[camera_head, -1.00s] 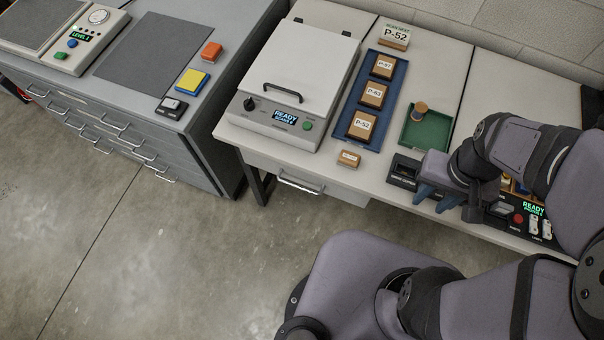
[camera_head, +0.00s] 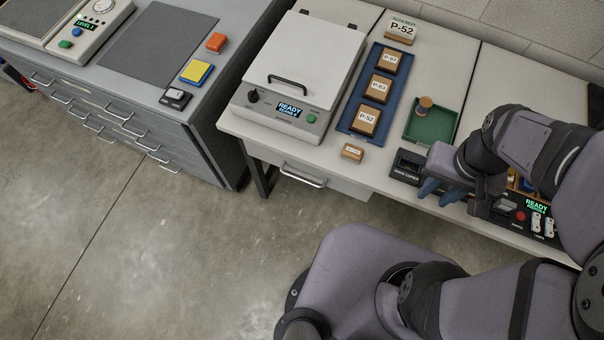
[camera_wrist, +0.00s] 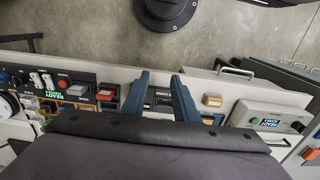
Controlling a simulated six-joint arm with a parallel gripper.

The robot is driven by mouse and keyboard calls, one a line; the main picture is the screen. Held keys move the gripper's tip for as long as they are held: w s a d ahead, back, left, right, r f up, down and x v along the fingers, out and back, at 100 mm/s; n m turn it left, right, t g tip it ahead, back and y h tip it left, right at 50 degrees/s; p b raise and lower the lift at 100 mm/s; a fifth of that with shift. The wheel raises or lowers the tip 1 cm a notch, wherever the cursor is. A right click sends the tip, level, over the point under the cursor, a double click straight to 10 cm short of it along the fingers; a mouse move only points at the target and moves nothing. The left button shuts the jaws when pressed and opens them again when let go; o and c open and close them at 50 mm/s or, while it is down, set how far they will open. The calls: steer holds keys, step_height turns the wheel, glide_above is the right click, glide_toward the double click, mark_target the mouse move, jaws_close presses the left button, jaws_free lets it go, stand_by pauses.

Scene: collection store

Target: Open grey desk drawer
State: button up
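The desk drawer (camera_head: 330,180) is a shallow grey front under the pale desk top, with a silver bar handle (camera_head: 303,175).
On the desk stand a lidded box with a READY display (camera_head: 290,112), a blue tray (camera_head: 373,62), a green tray (camera_head: 436,125), a small wooden block (camera_head: 352,152) and a black control panel (camera_head: 406,166). A grey multi-drawer cabinet (camera_head: 215,125) stands left. The floor before the drawer is clear.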

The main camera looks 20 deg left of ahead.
step_height(320, 180, up, 4)
steer(key=w+a+f+n+t+h+b, duration=0.2)
steer(key=a+f+n+t+h+b, duration=0.15)
steer(key=a+n+b, duration=0.5)
steer(key=w+a+f+n+t+h+b, duration=0.2)
steer(key=a+n+t+b, duration=0.3)
steer(key=b, duration=0.7)
steer(key=s+a+r+n+t+y+b, duration=0.2)
steer(key=s+a+t+y+b, duration=0.25)
steer(key=a, duration=0.45)
steer(key=s+a+r+n+t+y+b, duration=0.1)
steer(key=s+a+r+n+t+b, duration=0.2)
steer(key=s+a+b, duration=0.4)
step_height(320, 180, down, 31)
steer(key=a, duration=0.1)
steer(key=w+f+b, duration=0.1)
steer(key=w, duration=0.7)
steer(key=shift+f, duration=0.25)
steer(key=shift+m, duration=0.25)
